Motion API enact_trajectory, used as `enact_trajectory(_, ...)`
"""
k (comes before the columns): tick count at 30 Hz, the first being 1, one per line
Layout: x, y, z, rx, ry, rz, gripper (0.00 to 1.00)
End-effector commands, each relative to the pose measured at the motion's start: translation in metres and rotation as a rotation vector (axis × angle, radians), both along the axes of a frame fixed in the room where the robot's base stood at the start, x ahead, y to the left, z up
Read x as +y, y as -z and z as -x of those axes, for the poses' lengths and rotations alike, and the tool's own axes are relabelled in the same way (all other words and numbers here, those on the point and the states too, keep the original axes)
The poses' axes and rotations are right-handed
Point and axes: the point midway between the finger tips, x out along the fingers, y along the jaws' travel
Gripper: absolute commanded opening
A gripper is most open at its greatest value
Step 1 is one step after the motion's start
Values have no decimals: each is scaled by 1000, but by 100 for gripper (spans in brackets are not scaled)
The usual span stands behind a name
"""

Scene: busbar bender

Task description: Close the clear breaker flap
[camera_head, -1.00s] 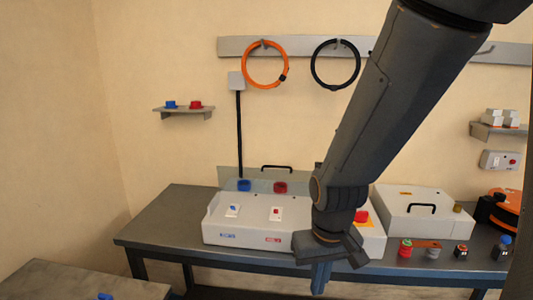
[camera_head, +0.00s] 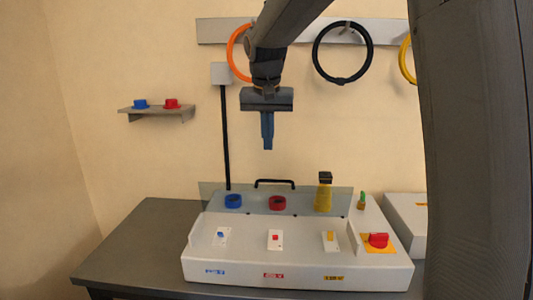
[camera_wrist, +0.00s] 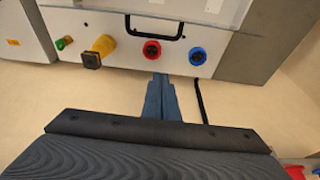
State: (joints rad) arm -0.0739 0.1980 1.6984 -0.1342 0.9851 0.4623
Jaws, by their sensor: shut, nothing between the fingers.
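The clear flap (camera_head: 212,190) is a see-through grey-green sheet at the back of the white breaker box (camera_head: 300,253). It appears raised behind the switches; its exact tilt is hard to tell. Its black handle (camera_head: 275,182) is at its upper edge and also shows in the wrist view (camera_wrist: 153,34). My gripper (camera_head: 267,147) is shut and empty, pointing down, above the handle in the head view and apart from it. In the wrist view, the shut fingertips (camera_wrist: 160,78) appear just below the red socket (camera_wrist: 152,49).
The box carries a blue socket (camera_head: 233,201), a yellow plug (camera_head: 324,195), small rocker switches and a red rotary knob (camera_head: 378,240). A black cable (camera_head: 226,140) runs down the wall on the left. Black (camera_head: 343,52) and orange cable rings hang behind. The table's left part (camera_head: 135,245) is clear.

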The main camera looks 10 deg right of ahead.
Motion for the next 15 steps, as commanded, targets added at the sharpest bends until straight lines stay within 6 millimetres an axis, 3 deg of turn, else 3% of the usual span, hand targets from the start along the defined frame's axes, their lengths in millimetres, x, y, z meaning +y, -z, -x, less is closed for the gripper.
enact_trajectory(15, -8, 87, -20, 2, -2, 1, 0)
